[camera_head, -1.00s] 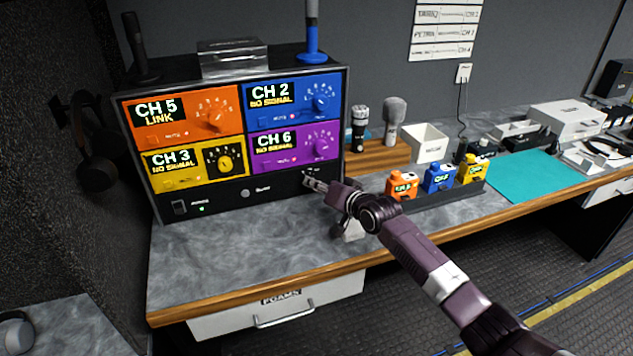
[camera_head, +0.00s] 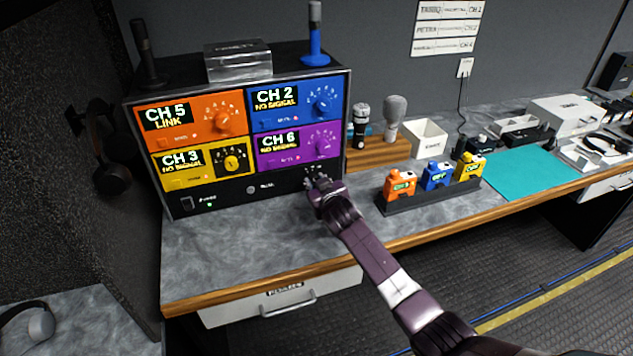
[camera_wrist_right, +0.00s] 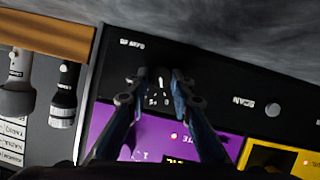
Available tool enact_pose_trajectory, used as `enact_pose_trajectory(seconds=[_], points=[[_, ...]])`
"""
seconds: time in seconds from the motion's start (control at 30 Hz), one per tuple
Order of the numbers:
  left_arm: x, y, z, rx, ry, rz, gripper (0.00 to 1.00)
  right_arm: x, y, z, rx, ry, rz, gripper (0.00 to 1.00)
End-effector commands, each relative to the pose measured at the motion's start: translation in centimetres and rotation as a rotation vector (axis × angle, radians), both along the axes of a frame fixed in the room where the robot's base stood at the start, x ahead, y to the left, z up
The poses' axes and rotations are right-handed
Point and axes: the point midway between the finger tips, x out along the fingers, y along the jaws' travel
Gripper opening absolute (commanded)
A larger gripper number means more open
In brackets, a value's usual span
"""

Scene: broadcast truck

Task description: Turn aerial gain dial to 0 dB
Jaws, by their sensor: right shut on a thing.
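The aerial gain dial (camera_wrist_right: 161,77) is a small dark knob on the black bottom strip of the receiver rack (camera_head: 228,199), at the strip's right end. In the right wrist view, which is upside down, small white marks and a label surround it. My right gripper (camera_head: 314,178) reaches the strip there, and its two fingertips (camera_wrist_right: 160,84) are closed on either side of the dial. In the head view the gripper covers the dial. Its pointer setting cannot be read. My left gripper is not in view.
Larger dials sit above on the orange, blue, yellow and purple (camera_head: 298,146) channel panels. The SCAN button (camera_wrist_right: 272,109) is along the same strip. A rack of coloured packs (camera_head: 430,199), a white box (camera_head: 426,140) and microphones stand to the right. The grey counter before the receiver is clear.

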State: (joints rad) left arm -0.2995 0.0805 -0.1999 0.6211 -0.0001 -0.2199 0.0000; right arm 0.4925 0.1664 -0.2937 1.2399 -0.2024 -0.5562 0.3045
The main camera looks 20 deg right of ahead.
Motion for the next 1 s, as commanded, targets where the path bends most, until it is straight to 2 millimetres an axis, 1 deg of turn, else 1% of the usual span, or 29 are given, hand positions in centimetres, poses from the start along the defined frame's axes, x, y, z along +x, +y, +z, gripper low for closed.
enact_pose_trajectory(seconds=[0.3,0.8,0.83,0.9,1.0], points=[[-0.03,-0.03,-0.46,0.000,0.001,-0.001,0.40,-0.04,0.17,-0.17,-0.108,-0.003,0.000,0.00],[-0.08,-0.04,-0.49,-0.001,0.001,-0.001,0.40,-0.04,0.14,-0.14,-0.126,-0.003,0.000,0.00],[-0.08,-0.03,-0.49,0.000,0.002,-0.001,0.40,-0.04,0.14,-0.14,-0.126,-0.003,0.000,0.22],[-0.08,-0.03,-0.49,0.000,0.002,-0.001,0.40,-0.04,0.13,-0.14,-0.126,-0.003,0.000,0.30],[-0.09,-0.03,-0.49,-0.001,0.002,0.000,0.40,-0.03,0.14,-0.12,-0.126,-0.003,0.000,0.39]])
